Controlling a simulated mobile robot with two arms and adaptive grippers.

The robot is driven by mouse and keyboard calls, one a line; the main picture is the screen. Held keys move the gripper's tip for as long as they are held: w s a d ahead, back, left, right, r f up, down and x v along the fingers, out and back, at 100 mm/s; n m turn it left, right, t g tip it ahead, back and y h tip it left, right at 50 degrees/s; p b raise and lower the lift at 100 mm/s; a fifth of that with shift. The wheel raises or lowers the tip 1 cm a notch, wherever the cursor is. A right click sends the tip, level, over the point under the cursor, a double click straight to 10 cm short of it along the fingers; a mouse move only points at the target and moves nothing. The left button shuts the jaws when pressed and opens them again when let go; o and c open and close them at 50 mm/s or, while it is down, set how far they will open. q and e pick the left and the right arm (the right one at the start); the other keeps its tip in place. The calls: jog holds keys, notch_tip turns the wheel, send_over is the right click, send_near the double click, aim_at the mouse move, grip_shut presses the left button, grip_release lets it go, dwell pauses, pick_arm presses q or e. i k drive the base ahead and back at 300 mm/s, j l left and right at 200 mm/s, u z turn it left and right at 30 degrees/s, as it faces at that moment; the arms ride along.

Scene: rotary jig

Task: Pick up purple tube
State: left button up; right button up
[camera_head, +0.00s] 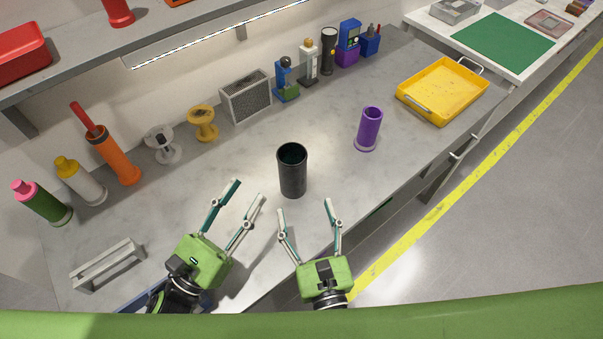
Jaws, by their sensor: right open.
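The purple tube (368,130) stands upright on the grey bench, right of the middle, with its open end up. My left gripper (250,188) is open and empty, low over the bench to the left of a black cup. My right gripper (304,207) is open and empty, just in front of the black cup. Both grippers are apart from the purple tube, which lies further back and to the right of them. No part of the tube is hidden by my arms.
The black cup (292,172) stands between my grippers and the tube. A yellow tray (443,112) lies right of the tube. Bottles, spools and a grey box (247,97) line the back. A grey handle-like bracket (107,265) is at front left. The bench around the tube is clear.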

aim_at(364, 141)
jog(key=k+l, duration=0.15)
jog(key=k, duration=0.35)
jog(key=k+l, duration=0.15)
jog(key=k, duration=0.35)
